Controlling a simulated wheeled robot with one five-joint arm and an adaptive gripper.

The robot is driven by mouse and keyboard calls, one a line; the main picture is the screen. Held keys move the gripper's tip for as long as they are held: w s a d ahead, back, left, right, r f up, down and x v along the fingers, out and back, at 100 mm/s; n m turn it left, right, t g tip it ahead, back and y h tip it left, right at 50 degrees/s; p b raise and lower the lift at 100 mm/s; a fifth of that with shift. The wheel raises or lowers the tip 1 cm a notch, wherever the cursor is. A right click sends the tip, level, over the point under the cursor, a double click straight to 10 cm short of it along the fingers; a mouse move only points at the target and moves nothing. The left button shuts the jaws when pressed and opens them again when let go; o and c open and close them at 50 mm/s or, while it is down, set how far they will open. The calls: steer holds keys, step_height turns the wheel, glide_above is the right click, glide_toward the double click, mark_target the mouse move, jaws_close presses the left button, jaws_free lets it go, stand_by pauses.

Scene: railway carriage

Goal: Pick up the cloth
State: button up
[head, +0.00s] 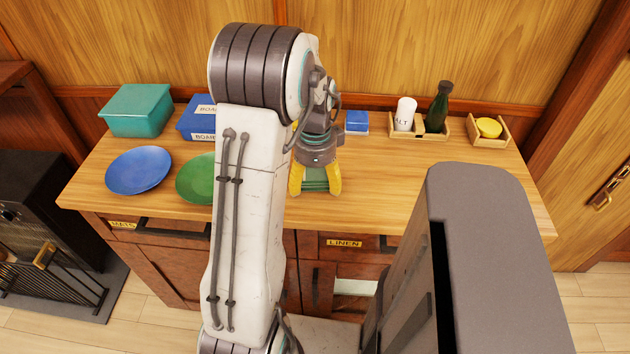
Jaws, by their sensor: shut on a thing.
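My gripper (315,190) points down over the middle of the wooden counter, near its front edge. Its yellow fingers are shut on a folded green cloth (316,180), which shows between them. The cloth is at or just above the counter top; I cannot tell whether it still touches. My arm hides part of the counter to the left of the cloth.
On the counter (400,205) are a teal box (137,110), a blue box (196,121), a blue plate (139,170), a green plate (196,178), a small blue box (356,122), a bottle rack (428,129) and a yellow-topped tray (489,129). The front right is clear.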

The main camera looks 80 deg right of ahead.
mark_target(315, 176)
steer(key=shift+r, duration=0.45)
step_height(315, 176, up, 2)
steer(key=shift+r, duration=0.2)
steer(key=s+a+r, duration=0.5)
steer(key=s+r, duration=0.2)
steer(key=s, duration=0.3)
steer(key=shift+s+a, duration=0.15)
steer(key=shift+s, duration=0.05)
